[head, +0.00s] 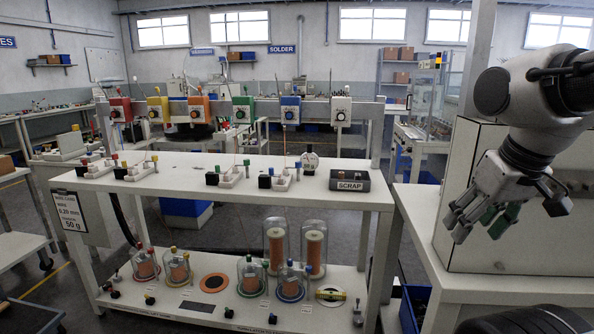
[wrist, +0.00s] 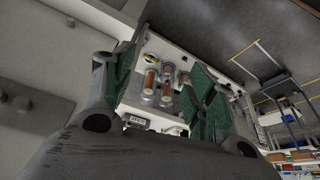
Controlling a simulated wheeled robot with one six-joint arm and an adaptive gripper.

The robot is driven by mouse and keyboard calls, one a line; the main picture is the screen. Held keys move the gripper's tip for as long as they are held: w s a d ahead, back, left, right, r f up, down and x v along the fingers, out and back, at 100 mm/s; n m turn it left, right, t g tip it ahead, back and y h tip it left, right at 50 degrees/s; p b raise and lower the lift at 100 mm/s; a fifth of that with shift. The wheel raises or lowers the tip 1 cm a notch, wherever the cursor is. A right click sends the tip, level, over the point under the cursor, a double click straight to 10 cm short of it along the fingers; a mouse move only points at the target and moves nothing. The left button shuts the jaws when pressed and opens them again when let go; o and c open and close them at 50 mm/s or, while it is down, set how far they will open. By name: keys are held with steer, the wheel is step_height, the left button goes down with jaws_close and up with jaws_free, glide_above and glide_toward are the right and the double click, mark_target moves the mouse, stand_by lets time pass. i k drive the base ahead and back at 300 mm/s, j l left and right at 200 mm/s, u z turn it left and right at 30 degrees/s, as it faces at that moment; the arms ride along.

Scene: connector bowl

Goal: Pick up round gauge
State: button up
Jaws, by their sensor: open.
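The round gauge (head: 309,160), a small dial with a pale face and dark rim, stands on the white bench top, just left of the SCRAP tray (head: 350,187). My gripper (head: 470,218) is at the right of the head view, raised in front of a pale box and well apart from the gauge. Its fingers are spread and nothing is between them. The open gripper (wrist: 165,75) also shows in the wrist view, with green pads facing each other and the bench far beyond. I cannot make out the gauge in the wrist view.
Small connector fixtures (head: 230,175) with coloured knobs stand on the bench top (head: 150,182). Glass jars with copper coils (head: 313,245) stand on the lower shelf. A pale box (head: 510,235) on a side table is close to my arm. The bench top's front strip is clear.

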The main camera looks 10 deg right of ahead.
mark_target(310, 161)
steer(key=i+j, duration=0.25)
steer(key=i, duration=0.25)
steer(key=i+j, duration=0.25)
steer(key=i, duration=0.25)
steer(key=i+j+z, duration=0.1)
steer(key=i+j, duration=0.15)
steer(key=i, duration=0.25)
steer(key=i+j, duration=0.3)
steer(key=i, duration=0.2)
